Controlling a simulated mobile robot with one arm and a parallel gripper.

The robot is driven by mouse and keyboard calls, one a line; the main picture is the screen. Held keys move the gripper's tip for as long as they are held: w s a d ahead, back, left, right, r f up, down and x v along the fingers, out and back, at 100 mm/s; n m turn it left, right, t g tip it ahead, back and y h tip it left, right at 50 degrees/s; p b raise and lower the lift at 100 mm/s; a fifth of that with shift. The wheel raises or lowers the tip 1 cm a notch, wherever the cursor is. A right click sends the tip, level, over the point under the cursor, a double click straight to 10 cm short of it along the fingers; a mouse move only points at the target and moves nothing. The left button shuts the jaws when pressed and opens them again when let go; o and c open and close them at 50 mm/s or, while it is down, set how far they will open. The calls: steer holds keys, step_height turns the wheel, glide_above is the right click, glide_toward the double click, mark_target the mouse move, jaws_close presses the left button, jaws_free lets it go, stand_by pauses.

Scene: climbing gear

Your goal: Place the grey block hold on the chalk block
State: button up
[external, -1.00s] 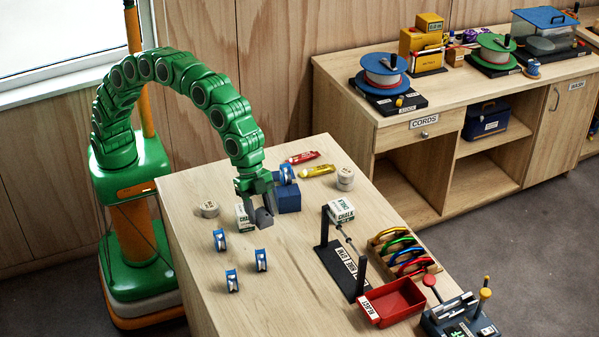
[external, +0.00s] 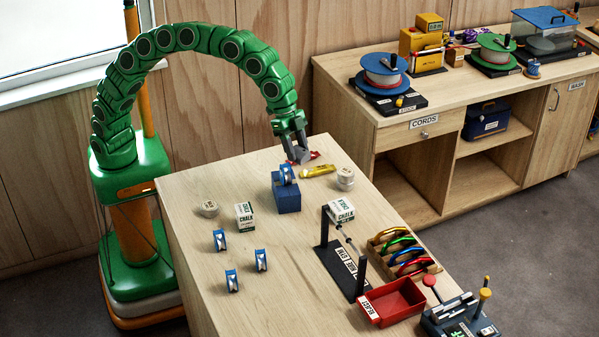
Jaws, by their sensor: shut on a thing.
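My gripper (external: 298,153) is at the far edge of the table, in front of a red tube that it partly hides. It is shut on a small grey piece, the grey block hold (external: 299,157), which is hard to tell from the grey fingers. Two white and green boxes marked CHALK are in view. One chalk block (external: 244,217) stands left of the middle, with its top clear. The other chalk block (external: 340,210) is by the black rack. My gripper is apart from both, behind and between them.
A blue block (external: 287,198) bears a blue pulley (external: 286,174). Several blue pulleys (external: 261,260) stand at the front left. A red tray (external: 397,300) and black rack (external: 345,270) stand right.

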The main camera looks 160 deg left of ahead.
steer(key=shift+a+f, duration=0.1)
steer(key=shift+a, duration=0.15)
glide_toward(342, 206)
steer(key=shift+w+a+f, duration=0.25)
steer(key=shift+w+f, duration=0.6)
steer(key=shift+f, duration=0.05)
steer(key=shift+w+f, duration=0.1)
steer(key=shift+w+a+f, duration=0.15)
steer(key=shift+a+f, duration=0.05)
steer(key=shift+f, duration=1.55)
steer(key=shift+f, duration=0.15)
steer(key=o, duration=1.1)
steer(key=shift+c, duration=0.2)
